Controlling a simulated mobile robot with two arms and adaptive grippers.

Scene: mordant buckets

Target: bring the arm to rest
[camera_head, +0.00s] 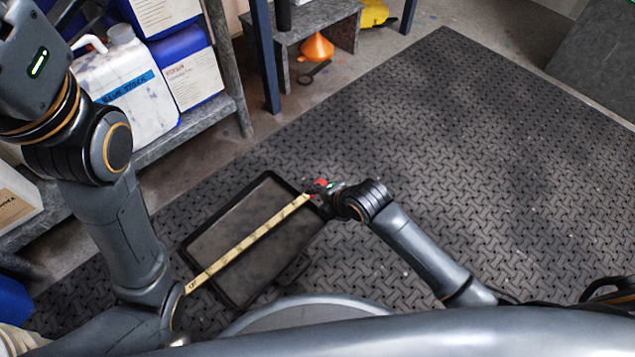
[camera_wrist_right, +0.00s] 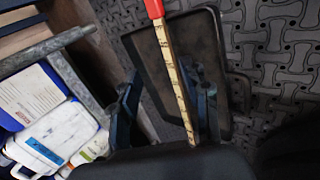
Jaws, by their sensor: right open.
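My right gripper (camera_head: 322,190) is at the far right corner of the black tray, by the red end of a yellow marked stick (camera_head: 245,243). In the right wrist view its two dark fingers (camera_wrist_right: 165,105) are spread apart. The stick (camera_wrist_right: 172,72) shows between them, with its red end (camera_wrist_right: 154,8) at the top edge; I cannot tell whether a finger touches it. In the head view the stick runs slantwise across the tray. My left arm rises along the left side; its gripper is out of the picture.
The shallow black tray (camera_head: 187,246) lies on the dark patterned mat (camera_head: 480,150). A shelf (camera_head: 190,135) with white and blue jugs (camera_head: 125,85) stands at the left. An orange funnel (camera_head: 317,47) sits by a low grey bench (camera_head: 305,18). The mat at the right is clear.

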